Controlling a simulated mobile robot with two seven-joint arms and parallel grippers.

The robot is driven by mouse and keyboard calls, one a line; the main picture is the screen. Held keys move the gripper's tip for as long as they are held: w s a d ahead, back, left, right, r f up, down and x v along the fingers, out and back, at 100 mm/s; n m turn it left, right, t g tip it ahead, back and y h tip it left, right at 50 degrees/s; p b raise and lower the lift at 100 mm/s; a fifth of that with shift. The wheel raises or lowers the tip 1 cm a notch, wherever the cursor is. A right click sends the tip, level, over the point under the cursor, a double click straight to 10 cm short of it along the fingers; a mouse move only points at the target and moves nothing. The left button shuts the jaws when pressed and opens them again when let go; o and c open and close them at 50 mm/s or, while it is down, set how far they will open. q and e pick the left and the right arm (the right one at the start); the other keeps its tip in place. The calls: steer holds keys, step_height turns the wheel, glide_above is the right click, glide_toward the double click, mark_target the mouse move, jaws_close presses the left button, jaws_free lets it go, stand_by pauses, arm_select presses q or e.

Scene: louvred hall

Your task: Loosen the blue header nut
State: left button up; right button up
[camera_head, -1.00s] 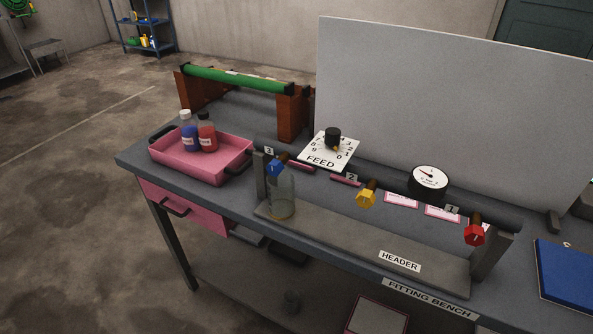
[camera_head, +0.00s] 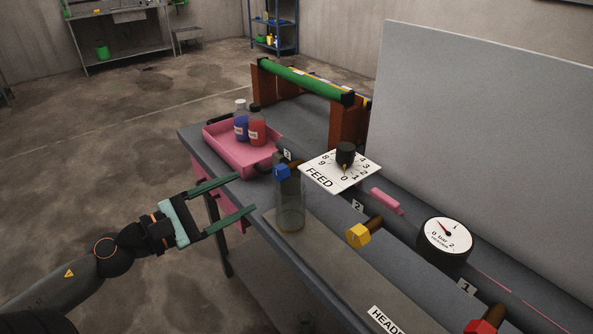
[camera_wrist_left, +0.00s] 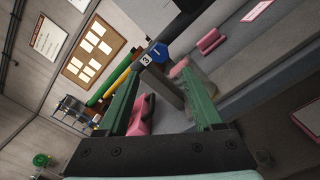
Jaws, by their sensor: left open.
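The blue header nut (camera_head: 282,171) sits on the end of a short stub by the tag marked 3, at the far left end of the dark header pipe. It also shows in the left wrist view (camera_wrist_left: 159,52), ahead of and between the finger tips. A clear glass jar (camera_head: 290,207) stands upright below the nut on the header board. My left gripper (camera_head: 247,192) is open and empty, to the left of the nut and jar and apart from both. In the left wrist view its two green fingers (camera_wrist_left: 165,85) are spread wide. My right gripper is not in view.
A pink tray (camera_head: 228,152) with a blue bottle (camera_head: 241,122) and a red bottle (camera_head: 257,127) stands behind. The FEED dial plate (camera_head: 318,172), yellow nut (camera_head: 358,235), pressure gauge (camera_head: 445,238) and red nut (camera_head: 478,326) lie to the right. Open floor lies left of the bench.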

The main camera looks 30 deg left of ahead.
mark_target(277, 175)
arm_select(q)
steer(key=shift+m, duration=0.6)
steer(key=b+x, duration=0.1)
steer(key=x, duration=0.7)
steer(key=shift+d+r, duration=0.1)
steer(key=shift+w+r, duration=0.1)
steer(key=shift+w, duration=0.05)
steer(key=shift+w+d+b, duration=0.2)
steer(key=shift+d+b, duration=0.05)
steer(key=shift+b, duration=0.3)
steer(key=shift+w+d+b, duration=0.15)
steer(key=shift+w+b, duration=0.3)
steer(key=shift+w, duration=0.15)
